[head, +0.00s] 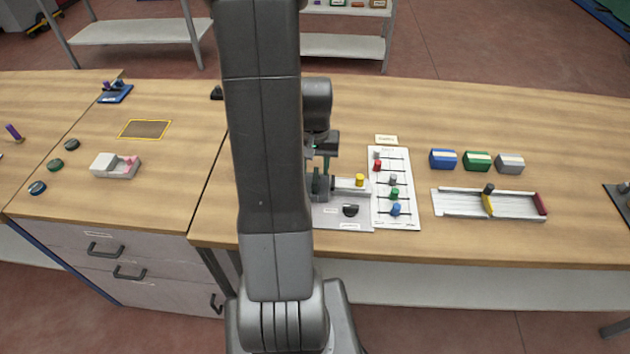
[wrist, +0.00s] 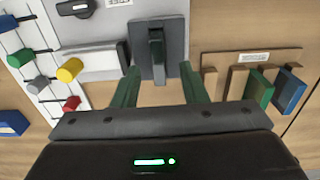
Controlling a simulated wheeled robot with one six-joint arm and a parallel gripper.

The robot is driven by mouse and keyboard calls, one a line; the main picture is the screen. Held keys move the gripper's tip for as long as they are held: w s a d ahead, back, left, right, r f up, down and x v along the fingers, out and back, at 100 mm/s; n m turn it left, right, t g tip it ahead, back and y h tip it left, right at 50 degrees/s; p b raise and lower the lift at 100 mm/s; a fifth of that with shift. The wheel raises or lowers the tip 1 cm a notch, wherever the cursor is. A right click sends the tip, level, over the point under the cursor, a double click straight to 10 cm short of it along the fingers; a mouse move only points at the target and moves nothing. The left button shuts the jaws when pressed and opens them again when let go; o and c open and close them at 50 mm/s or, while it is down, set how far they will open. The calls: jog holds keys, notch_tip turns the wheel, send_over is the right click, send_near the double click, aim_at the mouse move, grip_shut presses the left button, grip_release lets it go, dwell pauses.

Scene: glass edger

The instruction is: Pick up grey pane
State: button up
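My gripper (wrist: 163,88) is open, its two green fingers set wide apart. In the head view it is low over the machine (head: 327,215), partly hidden by my arm. Between the fingers in the wrist view, a narrow dark grey upright piece (wrist: 157,58) stands against a grey block (wrist: 175,30). Neither finger touches it visibly. It may be the grey pane, but I cannot tell it surely from a machine part. A green pane (wrist: 260,90) and a blue pane (wrist: 290,88) stand in a wooden rack (wrist: 228,62) on the right; the other slots look empty.
A white board with coloured knobs (head: 411,221) and a yellow knob (head: 360,180) are close beside the machine. Blue (head: 443,159), green (head: 477,161) and grey (head: 510,164) boxes stand behind a white tray (head: 465,212).

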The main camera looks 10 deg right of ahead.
aim_at(316, 175)
jog(key=shift+s+f, duration=0.15)
jog(key=shift+f, duration=1.8)
grip_shut()
jog(key=shift+r, duration=0.15)
